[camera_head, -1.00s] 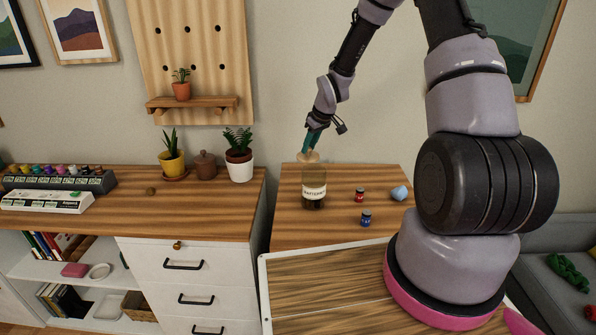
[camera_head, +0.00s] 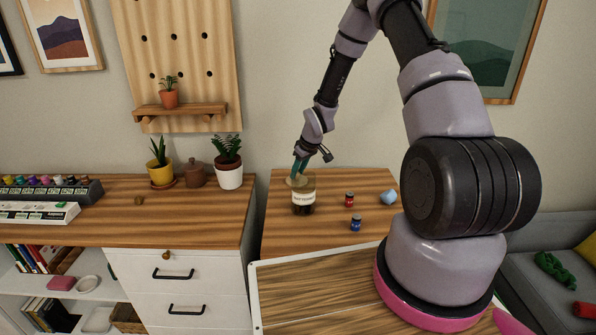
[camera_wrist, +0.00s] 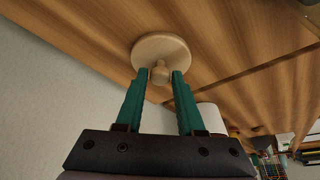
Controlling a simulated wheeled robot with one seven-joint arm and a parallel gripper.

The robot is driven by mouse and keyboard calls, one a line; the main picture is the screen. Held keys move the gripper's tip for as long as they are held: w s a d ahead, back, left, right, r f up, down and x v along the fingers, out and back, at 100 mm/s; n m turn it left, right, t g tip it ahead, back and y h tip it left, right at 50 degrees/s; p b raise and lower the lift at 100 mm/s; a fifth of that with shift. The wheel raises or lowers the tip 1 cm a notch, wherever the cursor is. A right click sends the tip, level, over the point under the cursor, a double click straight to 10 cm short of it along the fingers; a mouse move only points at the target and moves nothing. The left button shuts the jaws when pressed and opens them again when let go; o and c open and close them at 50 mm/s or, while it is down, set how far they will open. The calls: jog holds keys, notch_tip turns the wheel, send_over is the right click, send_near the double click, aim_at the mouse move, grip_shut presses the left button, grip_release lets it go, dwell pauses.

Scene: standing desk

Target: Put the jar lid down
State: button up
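The jar lid (camera_wrist: 176,47) is a round pale wooden disc with a small knob. In the wrist view the teal fingers of my gripper (camera_wrist: 161,72) stand close on either side of the knob and appear shut on it. In the head view the lid (camera_head: 291,181) is small and partly hidden at the left rear of the jar, below my gripper (camera_head: 299,170). I cannot tell whether the lid touches the table. The labelled glass jar (camera_head: 303,198) stands upright and open on the wooden desk (camera_head: 290,236).
A red small jar (camera_head: 349,200), a blue small jar (camera_head: 356,224) and a bluish lump (camera_head: 388,197) lie to the right of the glass jar. The wall is close behind the desk. A drawer cabinet (camera_head: 180,262) with potted plants stands to the left.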

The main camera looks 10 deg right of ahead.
jog(key=shift+o, duration=0.8)
jog(key=shift+r, duration=0.2)
jog(key=s+d+r+m+h, duration=0.15)
jog(key=s+r, duration=0.35)
jog(key=r, duration=0.6)
jog(key=s+d+r+m+t, duration=0.1)
jog(key=s+d+r+m, duration=0.3)
jog(key=r, duration=0.7)
jog(key=s+d+r+h, duration=0.1)
jog(key=s+r, duration=0.6)
jog(key=r, duration=0.4)
jog(key=s+r+m+t+y, duration=0.1)
jog(key=s+r+m, duration=0.1)
jog(key=s+r, duration=0.3)
jog(key=s+a+r+m+t+y, duration=0.1)
jog(key=s+r+m, duration=0.2)
jog(key=s, duration=1)
notch_tip(320, 180, up, 2)
jog(key=shift+r, duration=0.1)
